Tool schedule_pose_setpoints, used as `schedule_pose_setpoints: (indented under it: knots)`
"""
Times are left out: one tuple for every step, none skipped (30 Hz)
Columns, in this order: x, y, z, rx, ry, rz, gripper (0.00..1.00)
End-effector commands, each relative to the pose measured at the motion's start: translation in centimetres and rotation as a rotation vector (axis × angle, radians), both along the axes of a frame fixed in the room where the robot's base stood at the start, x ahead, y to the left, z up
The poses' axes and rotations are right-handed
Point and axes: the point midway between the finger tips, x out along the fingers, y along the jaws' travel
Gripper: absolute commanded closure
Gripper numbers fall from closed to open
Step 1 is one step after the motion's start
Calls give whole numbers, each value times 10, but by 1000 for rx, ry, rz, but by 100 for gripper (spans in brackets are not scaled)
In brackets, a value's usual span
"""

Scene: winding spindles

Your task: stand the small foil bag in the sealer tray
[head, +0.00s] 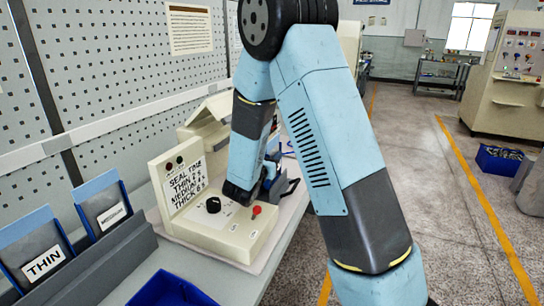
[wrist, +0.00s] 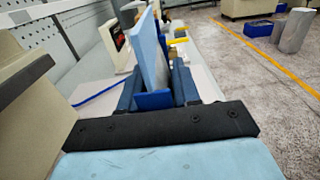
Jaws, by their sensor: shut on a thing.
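In the wrist view my gripper (wrist: 157,88) has dark blue fingers on both sides of a thin upright sheet. I take this sheet to be the small foil bag (wrist: 150,48), with a light blue face and a greyish side. The fingers are shut on its lower part, and it stands roughly upright, slightly tilted. In the head view my gripper (head: 285,184) is low over the bench by the cream sealer control box (head: 218,238), largely hidden by my arm. The box has a "SEAL TIME" sign, a black knob and a red button. I cannot make out the sealer tray clearly.
Pouches labelled THIN (head: 43,262) and MEDIUM (head: 112,215) stand in a grey rack at the left. A blue bin (head: 172,290) is at the bench's front. A pegboard wall (head: 100,60) borders the bench. Open floor (head: 450,200) lies to the right.

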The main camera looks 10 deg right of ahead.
Motion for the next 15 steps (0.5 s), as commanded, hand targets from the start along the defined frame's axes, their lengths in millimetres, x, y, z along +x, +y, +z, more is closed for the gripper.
schedule_pose_setpoints:
  knots:
    - [0,0,-1,0,0,0,99]
    - [0,0,-2,0,0,0,99]
    - [0,0,-3,0,0,0,99]
    - [0,0,-3,0,0,0,99]
    - [0,0,-4,0,0,0,99]
    - [0,0,-5,0,0,0,99]
    - [0,0,-5,0,0,0,99]
    - [0,0,-6,-1,1,0,99]
    - [0,0,-7,-1,1,0,99]
    - [0,0,-7,-1,1,0,99]
    - [0,0,-8,-1,1,0,99]
    - [0,0,-9,-1,1,0,99]
    - [0,0,-9,-1,1,0,99]
    - [0,0,-10,-1,1,0,99]
    - [0,0,-11,-1,1,0,99]
